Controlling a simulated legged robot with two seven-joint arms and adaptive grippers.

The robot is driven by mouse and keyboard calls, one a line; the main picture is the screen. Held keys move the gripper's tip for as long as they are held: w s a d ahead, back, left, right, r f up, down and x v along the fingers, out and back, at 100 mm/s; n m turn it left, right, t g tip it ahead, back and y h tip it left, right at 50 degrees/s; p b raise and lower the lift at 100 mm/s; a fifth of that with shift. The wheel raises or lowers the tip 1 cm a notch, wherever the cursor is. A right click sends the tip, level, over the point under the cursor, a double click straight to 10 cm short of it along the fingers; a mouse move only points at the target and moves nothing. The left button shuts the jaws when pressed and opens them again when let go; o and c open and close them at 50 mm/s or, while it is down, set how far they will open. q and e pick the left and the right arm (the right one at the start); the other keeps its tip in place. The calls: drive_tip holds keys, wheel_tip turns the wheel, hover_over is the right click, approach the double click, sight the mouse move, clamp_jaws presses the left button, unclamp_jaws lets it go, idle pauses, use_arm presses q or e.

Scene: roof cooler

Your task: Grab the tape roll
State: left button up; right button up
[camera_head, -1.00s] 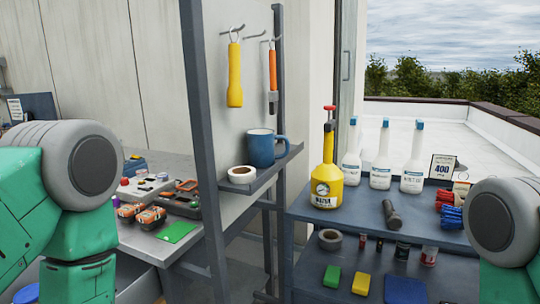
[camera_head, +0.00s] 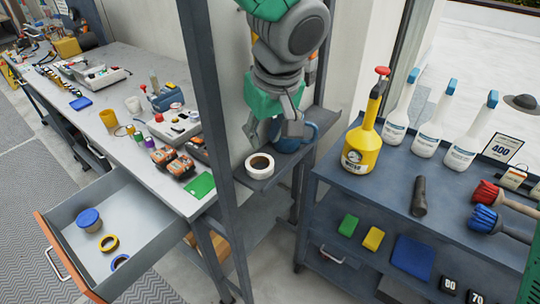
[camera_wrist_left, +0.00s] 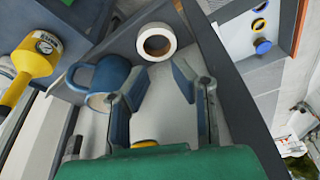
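The white tape roll (camera_head: 260,175) lies flat on the small grey wall shelf (camera_head: 309,150), near its front end. It also shows in the left wrist view (camera_wrist_left: 172,43), just beyond the fingertips. My left gripper (camera_head: 272,134) points down above the shelf, behind the roll and in front of the blue mug (camera_head: 312,136), which it partly hides. In the left wrist view the fingers of my left gripper (camera_wrist_left: 158,78) are spread, with nothing between them. The roll is apart from both fingers. My right gripper is not in view.
A grey post (camera_head: 216,110) stands close left of the roll. The mug (camera_wrist_left: 97,76) is beside the left finger in the wrist view. A yellow pump bottle (camera_head: 361,145) stands on the right table. An open drawer (camera_head: 75,222) holds yellow and blue rolls.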

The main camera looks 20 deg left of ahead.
sight(249, 167)
use_arm(q)
drive_tip(key=f, duration=0.2)
drive_tip(key=a, duration=0.1)
drive_tip(key=shift+s+a+f, duration=0.1)
drive_tip(key=shift+s+f, duration=0.25)
drive_tip(key=shift+f, duration=0.05)
drive_tip(key=a+f, duration=0.1)
drive_tip(key=f, duration=0.1)
drive_tip(key=w+a+f, duration=0.1)
drive_tip(key=a, duration=0.1)
drive_tip(key=shift+w+f+p, duration=0.15)
drive_tip(key=shift+f+p, duration=0.15)
drive_tip(key=shift+f, duration=0.05)
drive_tip(key=f, duration=0.1)
drive_tip(key=d+f, duration=0.1)
drive_tip(key=f, duration=0.1)
drive_tip(key=shift+w+d+f, duration=0.1)
drive_tip(key=shift+d+f, duration=0.05)
drive_tip(key=shift+d, duration=0.1)
drive_tip(key=shift+a, duration=0.4)
drive_tip(key=c, duration=0.4)
drive_tip(key=shift+a, duration=0.2)
clamp_jaws()
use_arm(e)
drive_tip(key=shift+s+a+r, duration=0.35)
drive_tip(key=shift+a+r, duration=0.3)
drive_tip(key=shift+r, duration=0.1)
